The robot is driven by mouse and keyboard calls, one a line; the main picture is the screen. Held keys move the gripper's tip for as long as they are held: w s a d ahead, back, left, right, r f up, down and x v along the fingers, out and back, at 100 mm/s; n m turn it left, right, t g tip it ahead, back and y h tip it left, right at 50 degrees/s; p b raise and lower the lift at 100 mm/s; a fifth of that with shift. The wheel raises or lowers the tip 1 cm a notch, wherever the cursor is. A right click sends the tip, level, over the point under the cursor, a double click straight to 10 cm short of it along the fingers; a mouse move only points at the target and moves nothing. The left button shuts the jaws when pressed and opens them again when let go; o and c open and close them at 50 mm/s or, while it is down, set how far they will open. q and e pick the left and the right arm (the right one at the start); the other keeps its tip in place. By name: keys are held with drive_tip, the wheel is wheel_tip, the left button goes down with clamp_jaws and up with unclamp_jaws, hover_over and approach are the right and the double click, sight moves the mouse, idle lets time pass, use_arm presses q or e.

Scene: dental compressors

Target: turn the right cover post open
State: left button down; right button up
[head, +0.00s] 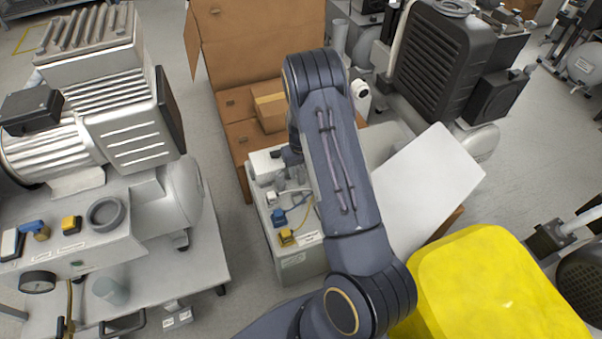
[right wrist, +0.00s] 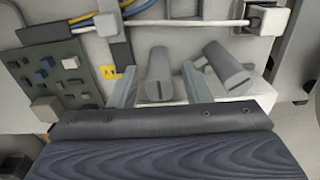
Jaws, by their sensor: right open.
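In the right wrist view, two grey slotted cover posts stand side by side at a white block. The left one in the picture (right wrist: 158,76) is nearly upright and lies between the fingers of my right gripper (right wrist: 159,70). The right one in the picture (right wrist: 228,66) leans to the left and lies outside the fingers, beyond the right finger. My right gripper is open, with a finger on each side of the first post; whether they touch it is unclear. In the head view, my right arm covers much of the white unit (head: 292,262). My left gripper is not in view.
A panel with small coloured blocks (right wrist: 60,75) and a pale horizontal rod (right wrist: 180,23) lie near the fingers. An open cardboard box (head: 235,105) stands behind the unit. A compressor (head: 110,130) is at left, a yellow object (head: 490,290) at right.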

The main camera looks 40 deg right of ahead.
drive_tip(key=shift+f, duration=0.4)
clamp_jaws()
drive_tip(key=shift+r+m, duration=0.1)
drive_tip(key=shift+m, duration=0.3)
drive_tip(key=m+p, duration=0.1)
drive_tip(key=m, duration=0.3)
drive_tip(key=shift+m+p, duration=0.3)
drive_tip(key=shift+p, duration=0.1)
drive_tip(key=m+p, duration=0.1)
drive_tip(key=m, duration=0.4)
drive_tip(key=shift+m, duration=0.4)
